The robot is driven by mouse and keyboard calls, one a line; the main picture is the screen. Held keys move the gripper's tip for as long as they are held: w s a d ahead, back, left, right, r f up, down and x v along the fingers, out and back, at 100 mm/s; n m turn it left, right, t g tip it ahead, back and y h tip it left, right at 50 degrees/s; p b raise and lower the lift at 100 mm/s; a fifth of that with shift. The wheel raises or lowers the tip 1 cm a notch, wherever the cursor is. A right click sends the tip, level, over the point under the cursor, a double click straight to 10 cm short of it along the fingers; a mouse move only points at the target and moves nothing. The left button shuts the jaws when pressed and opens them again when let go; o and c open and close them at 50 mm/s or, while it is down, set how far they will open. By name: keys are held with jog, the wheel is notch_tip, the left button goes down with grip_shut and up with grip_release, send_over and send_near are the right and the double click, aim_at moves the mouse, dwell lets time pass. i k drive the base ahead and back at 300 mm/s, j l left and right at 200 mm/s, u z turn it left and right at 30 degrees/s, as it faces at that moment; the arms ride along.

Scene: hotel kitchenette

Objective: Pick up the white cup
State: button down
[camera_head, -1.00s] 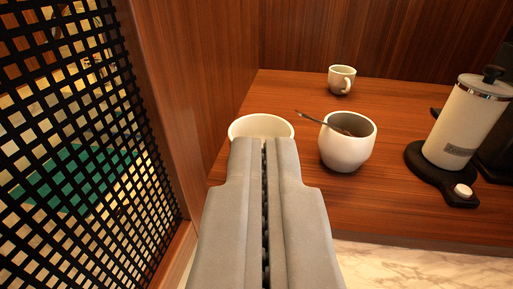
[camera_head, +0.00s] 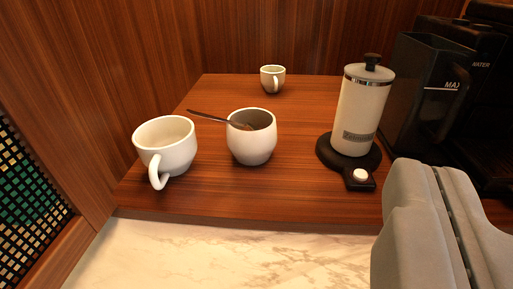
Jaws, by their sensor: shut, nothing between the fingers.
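A large white cup (camera_head: 166,146) stands upright at the left front of the wooden board, its handle toward me. A smaller white cup (camera_head: 272,78) stands upright at the back of the board, its handle toward the front. A round white bowl-like pot (camera_head: 251,143) with a spoon (camera_head: 218,119) in it stands between them. My gripper (camera_head: 442,168) is at the lower right, shut and empty. It is apart from both cups, in front of the board's right part.
A white lidded canister (camera_head: 361,108) on a black base (camera_head: 330,150) stands at the right of the board. A dark machine (camera_head: 422,85) stands behind it. Wood panels close the left and back. The marble counter (camera_head: 225,252) in front is clear.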

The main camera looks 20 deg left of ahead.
aim_at(167, 156)
jog(key=z, duration=0.4)
jog(key=u, duration=1.3)
jog(key=z, duration=1.35)
jog(key=k+u, duration=0.5)
jog(key=k, duration=0.25)
